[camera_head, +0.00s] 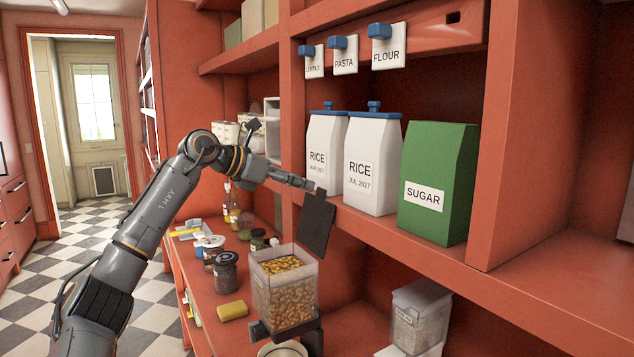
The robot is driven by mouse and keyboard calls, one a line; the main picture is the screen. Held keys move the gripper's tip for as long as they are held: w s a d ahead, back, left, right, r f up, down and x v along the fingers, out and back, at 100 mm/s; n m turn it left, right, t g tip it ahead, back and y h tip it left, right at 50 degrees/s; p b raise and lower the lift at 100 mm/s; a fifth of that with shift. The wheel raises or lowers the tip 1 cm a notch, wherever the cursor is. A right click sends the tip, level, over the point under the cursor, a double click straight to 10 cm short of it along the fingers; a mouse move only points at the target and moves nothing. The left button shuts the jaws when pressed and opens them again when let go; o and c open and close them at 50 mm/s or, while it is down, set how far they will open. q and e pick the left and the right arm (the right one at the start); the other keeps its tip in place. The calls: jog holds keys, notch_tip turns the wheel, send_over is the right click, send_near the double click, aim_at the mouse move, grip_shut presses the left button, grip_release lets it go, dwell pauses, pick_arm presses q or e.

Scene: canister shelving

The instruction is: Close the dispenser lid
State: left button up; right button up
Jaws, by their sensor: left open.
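The dispenser (284,294) is a clear square bin filled with yellow-orange pieces, low in the middle of the head view. Its dark flat lid (317,226) stands steeply raised at the bin's back right, so the top is open. My left gripper (304,182) reaches in from the left above the bin. Its fingertips are at the upper edge of the lid; I cannot tell whether they touch it. It is open and holds nothing visible. My right gripper is not in view.
Two white rice bags (372,168) and a green sugar bag (437,185) stand on the shelf behind. Jars (225,273) and a yellow block (232,311) are left of the dispenser. Another clear container (418,318) stands lower right. A red shelf post (292,100) rises behind my gripper.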

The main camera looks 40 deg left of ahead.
aim_at(321, 188)
pick_arm(q)
jog(key=p+x, duration=0.1)
jog(key=x, duration=0.5)
jog(key=shift+r+p, duration=0.15)
jog(key=shift+p, duration=0.15)
jog(key=shift+w+f, duration=0.2)
jog(key=shift+c, duration=0.7)
grip_shut()
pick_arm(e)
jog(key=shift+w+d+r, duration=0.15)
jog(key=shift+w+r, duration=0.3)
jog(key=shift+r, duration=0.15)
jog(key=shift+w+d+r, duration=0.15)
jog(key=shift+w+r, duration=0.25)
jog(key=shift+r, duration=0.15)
